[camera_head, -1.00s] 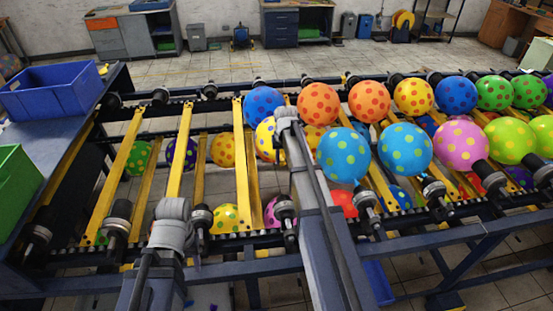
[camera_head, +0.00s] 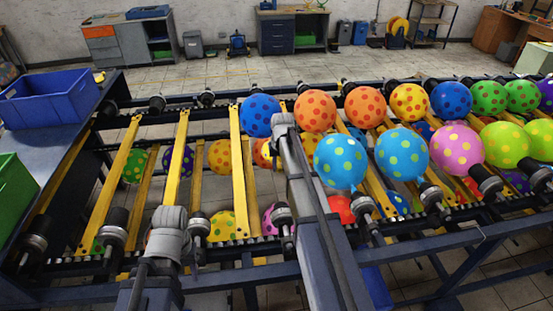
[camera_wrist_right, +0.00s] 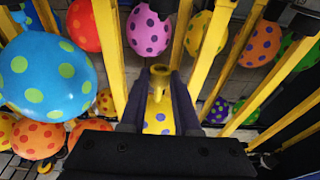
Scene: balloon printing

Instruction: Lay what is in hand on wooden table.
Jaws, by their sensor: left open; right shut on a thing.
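My right gripper (camera_wrist_right: 157,105) is shut on a yellow balloon with purple dots. The balloon's neck (camera_wrist_right: 159,72) stands up between the fingers and part of its body shows below them. In the head view my right arm (camera_head: 300,190) reaches over the rack and hides the gripper and most of the held balloon. My left gripper (camera_head: 168,222) is open and empty at the front edge of the rack, its fingers hardly showing. A brown wooden table (camera_head: 497,30) stands at the far right, by the back wall.
The rack of yellow rails (camera_head: 238,165) fills the middle, with several dotted balloons on its right side, such as a blue one (camera_head: 341,160), and others below. A blue crate (camera_head: 48,98) and a green crate (camera_head: 12,190) stand at left. The floor behind is open.

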